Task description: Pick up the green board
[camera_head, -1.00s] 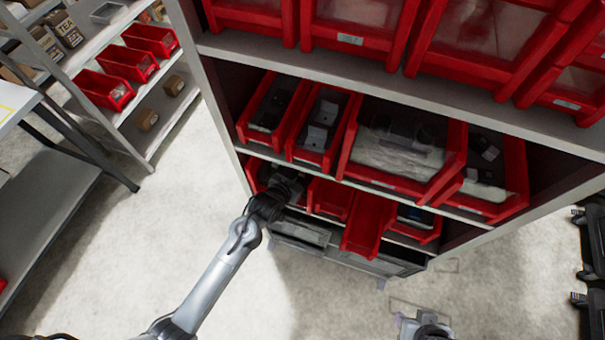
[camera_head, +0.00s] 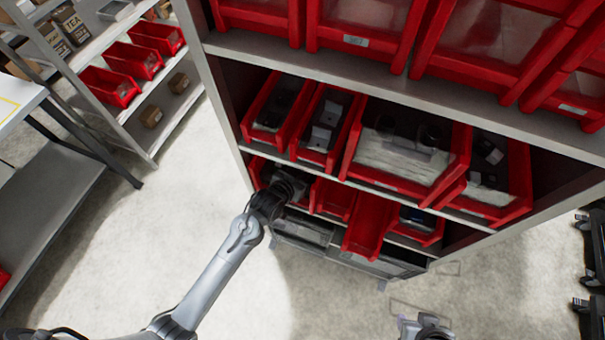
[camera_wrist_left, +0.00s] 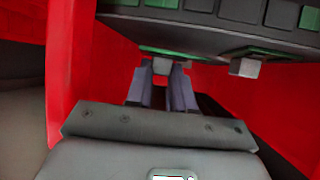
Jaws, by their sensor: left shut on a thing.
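My left arm reaches into a red bin on the lower shelf. Its gripper (camera_head: 287,184) is mostly hidden there in the head view. In the left wrist view the two fingers (camera_wrist_left: 162,72) are close together inside the bin, shut at the edge of a thin green board (camera_wrist_left: 172,52). Only a strip of the board shows, under a dark panel with black and green squares (camera_wrist_left: 215,15). I cannot tell whether panel and strip are one piece. My right gripper (camera_head: 425,326) shows partly at the bottom edge of the head view, away from the shelves; its jaws are unclear.
Red bin walls (camera_wrist_left: 75,75) stand close around the left gripper. A grey shelf (camera_head: 345,189) with several filled red bins is just above it. An empty red bin (camera_head: 367,228) sticks out to its right. The floor (camera_head: 120,260) in front is clear.

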